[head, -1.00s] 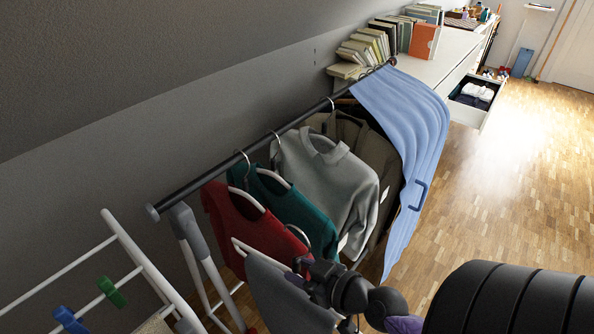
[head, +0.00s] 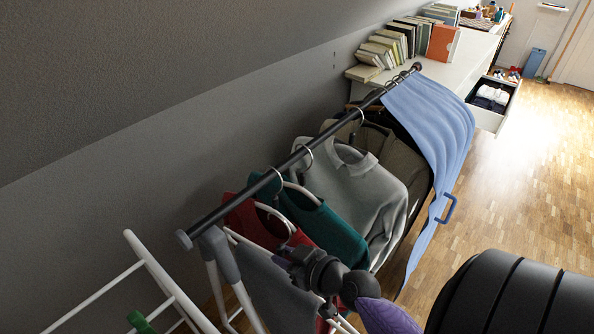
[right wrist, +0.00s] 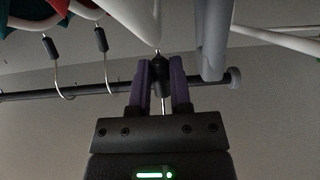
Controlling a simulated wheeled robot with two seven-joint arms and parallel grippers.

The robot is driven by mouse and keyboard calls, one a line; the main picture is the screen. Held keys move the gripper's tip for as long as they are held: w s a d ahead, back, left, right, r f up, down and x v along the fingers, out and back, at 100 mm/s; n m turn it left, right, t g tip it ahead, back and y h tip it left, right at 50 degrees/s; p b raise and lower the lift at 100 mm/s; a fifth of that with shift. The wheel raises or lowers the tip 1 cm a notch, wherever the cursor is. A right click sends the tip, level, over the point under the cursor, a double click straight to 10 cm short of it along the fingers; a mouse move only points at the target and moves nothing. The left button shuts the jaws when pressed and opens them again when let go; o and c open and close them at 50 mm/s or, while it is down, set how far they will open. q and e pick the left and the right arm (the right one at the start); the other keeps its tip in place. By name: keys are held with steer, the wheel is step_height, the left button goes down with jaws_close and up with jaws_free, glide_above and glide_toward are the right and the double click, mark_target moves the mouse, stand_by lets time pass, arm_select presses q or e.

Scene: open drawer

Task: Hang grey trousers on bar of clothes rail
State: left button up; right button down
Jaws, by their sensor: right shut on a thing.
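The grey trousers (head: 277,292) hang from a white hanger (head: 236,238) at the near end of the clothes rail. My right gripper (head: 291,256) is shut on the dark neck (right wrist: 159,76) of this hanger, below its metal hook (head: 282,214). In the right wrist view the bar (right wrist: 100,90) passes behind the purple fingers, and the hook's end is hidden by the gripper body. My left gripper is not in view.
A red garment (head: 240,215), a teal top (head: 325,228), a grey sweater (head: 360,190) and a blue cover (head: 440,115) hang farther along the bar. A white drying rack (head: 160,268) stands at lower left. The bar's near end is bare.

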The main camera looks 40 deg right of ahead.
glide_above(248, 242)
steer(key=s, duration=0.2)
steer(key=shift+d, duration=0.1)
steer(key=shift+w+b, duration=0.35)
steer(key=shift+w, duration=0.5)
steer(key=shift+f+b, duration=0.9)
steer(key=shift+f, duration=0.05)
steer(key=shift+f+b, duration=0.3)
